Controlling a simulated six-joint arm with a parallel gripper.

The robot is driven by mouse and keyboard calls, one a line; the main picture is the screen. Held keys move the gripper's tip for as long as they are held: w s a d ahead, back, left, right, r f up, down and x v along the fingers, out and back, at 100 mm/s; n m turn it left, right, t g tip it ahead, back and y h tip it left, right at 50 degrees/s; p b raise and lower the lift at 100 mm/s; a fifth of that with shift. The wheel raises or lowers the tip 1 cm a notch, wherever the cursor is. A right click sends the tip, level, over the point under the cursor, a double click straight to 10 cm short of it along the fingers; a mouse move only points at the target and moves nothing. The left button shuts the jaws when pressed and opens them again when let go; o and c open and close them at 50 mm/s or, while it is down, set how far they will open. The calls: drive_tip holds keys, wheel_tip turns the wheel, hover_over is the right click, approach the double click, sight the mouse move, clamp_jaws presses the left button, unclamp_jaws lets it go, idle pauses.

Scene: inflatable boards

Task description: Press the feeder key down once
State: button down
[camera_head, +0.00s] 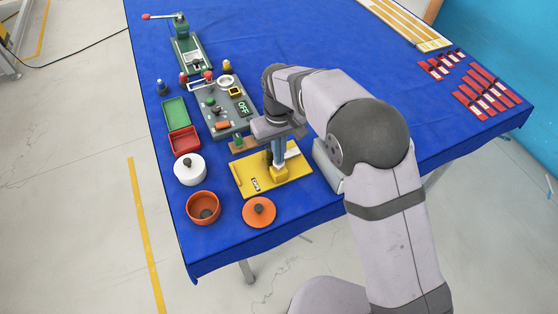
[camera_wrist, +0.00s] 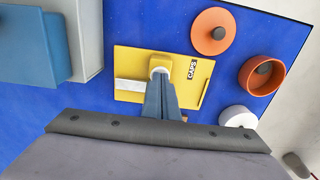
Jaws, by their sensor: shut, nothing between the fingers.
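A yellow board (camera_head: 247,180) lies on the blue table, with a small "CAPS" label (camera_wrist: 192,69) and a white strip (camera_wrist: 128,85) on it. A yellow feeder block (camera_head: 279,176) stands on this board; the wrist view shows a pale round part (camera_wrist: 158,72) at it, which may be the key. My gripper (camera_head: 278,165) points down over the block, its blue fingers together with nothing between them. In the wrist view the fingertips (camera_wrist: 160,80) overlap the pale part's near edge. I cannot tell whether they touch it or whether it is pressed.
An orange lid (camera_head: 259,212), an orange pot (camera_head: 203,207) and a white pot (camera_head: 190,169) stand near the board. A grey panel (camera_head: 222,108) with knobs and an "OFF" display is behind it. A grey-blue box (camera_wrist: 70,45) is close on the other side. The table's middle back is clear.

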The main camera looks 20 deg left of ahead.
drive_tip(key=shift+f+b, duration=0.75)
drive_tip(key=shift+f, duration=0.7)
drive_tip(key=shift+r, duration=0.25)
idle(0.5)
wheel_tip(320, 180, up, 9)
drive_tip(key=p, duration=0.7)
idle(0.9)
drive_tip(key=shift+f, duration=0.1)
idle(0.6)
